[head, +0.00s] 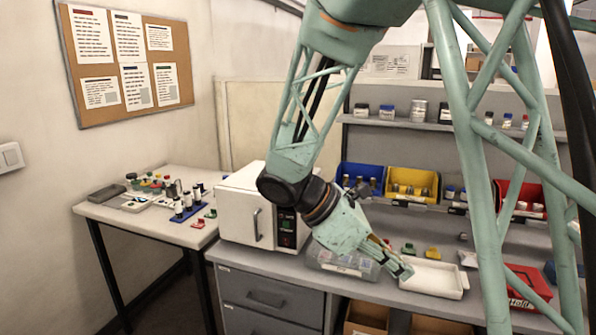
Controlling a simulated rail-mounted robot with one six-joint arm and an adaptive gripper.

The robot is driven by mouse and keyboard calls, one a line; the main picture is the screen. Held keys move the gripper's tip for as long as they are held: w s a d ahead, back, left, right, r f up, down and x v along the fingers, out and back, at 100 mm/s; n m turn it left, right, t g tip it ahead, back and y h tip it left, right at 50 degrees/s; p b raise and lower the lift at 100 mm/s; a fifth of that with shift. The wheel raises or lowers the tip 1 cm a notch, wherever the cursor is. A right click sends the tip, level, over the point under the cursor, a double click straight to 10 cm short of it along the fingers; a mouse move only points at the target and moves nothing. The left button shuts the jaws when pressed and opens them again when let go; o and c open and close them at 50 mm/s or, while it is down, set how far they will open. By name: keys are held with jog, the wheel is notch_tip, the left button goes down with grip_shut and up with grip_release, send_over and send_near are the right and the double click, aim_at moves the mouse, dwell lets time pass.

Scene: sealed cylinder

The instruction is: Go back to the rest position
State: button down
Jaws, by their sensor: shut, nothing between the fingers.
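My green arm reaches down from the top of the head view over the grey workbench (400,298). My gripper (404,272) is at the arm's end, pointing down and to the right. It is shut and empty. Its tip is just left of a white tray (434,291) and in front of a clear plastic box (340,264) on the bench. I cannot tell whether the tip is above the tray's edge or beside it.
A white oven-like box (246,212) stands left of my arm. A side table (150,222) holds vials and a blue rack (187,214). Blue (360,176), yellow (412,183) and red (522,198) bins line the back. A red case (524,288) lies at the right.

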jog(key=s+r+m+t+y, duration=0.1)
jog(key=s+r+m+y, duration=0.2)
jog(key=s+m, duration=0.3)
jog(key=s+a+r+m+t+y, duration=0.1)
jog(key=s+r+m+y, duration=0.2)
jog(key=s, duration=1)
jog(key=s+r+m+t+y, duration=0.1)
jog(key=s+r+m+y, duration=0.2)
jog(key=s+m, duration=0.6)
jog(key=shift+s+a+r+t+y, duration=0.3)
jog(key=shift+s+r+t, duration=0.15)
jog(key=shift+r, duration=0.6)
dwell(0.5)
